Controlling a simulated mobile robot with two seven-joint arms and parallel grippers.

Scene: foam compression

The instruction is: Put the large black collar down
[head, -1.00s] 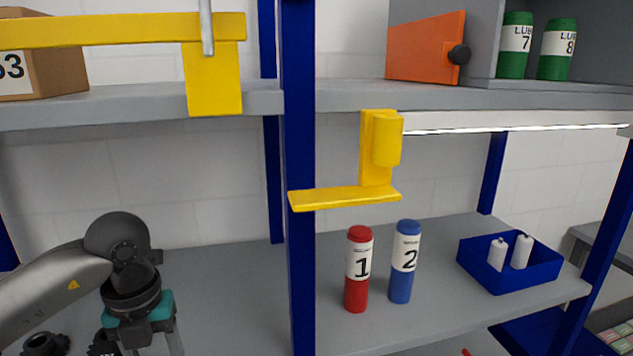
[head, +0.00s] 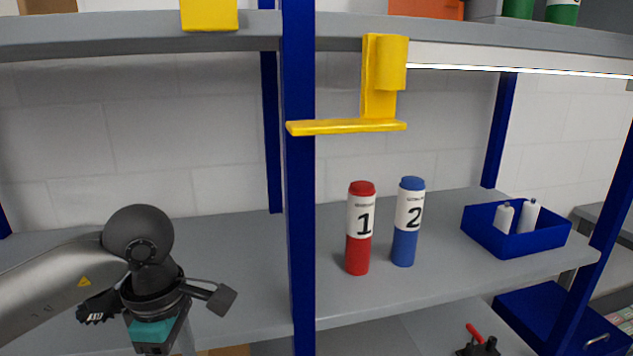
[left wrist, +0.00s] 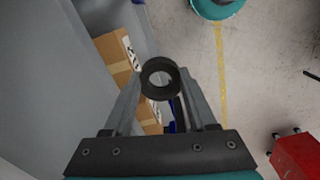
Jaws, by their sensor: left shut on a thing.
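The large black collar (left wrist: 160,78) is a thick dark ring between the fingertips of my left gripper (left wrist: 160,82) in the left wrist view. The gripper is shut on it, with the ring's opening facing the camera. In the head view my left gripper (head: 185,345) is at the lower left, in front of the middle shelf. Its fingertips and the collar are cut off or hidden there. A dark toothed part (head: 100,308) shows on the shelf, partly behind my left arm. My right gripper is not in view.
The middle shelf (head: 240,295) has bare room left of the blue upright (head: 300,200). Right of it stand a red bottle (head: 358,250), a blue bottle (head: 405,245) and a blue bin (head: 495,240). A yellow bracket (head: 345,127) hangs above. A cardboard box (left wrist: 112,50) lies below the gripper.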

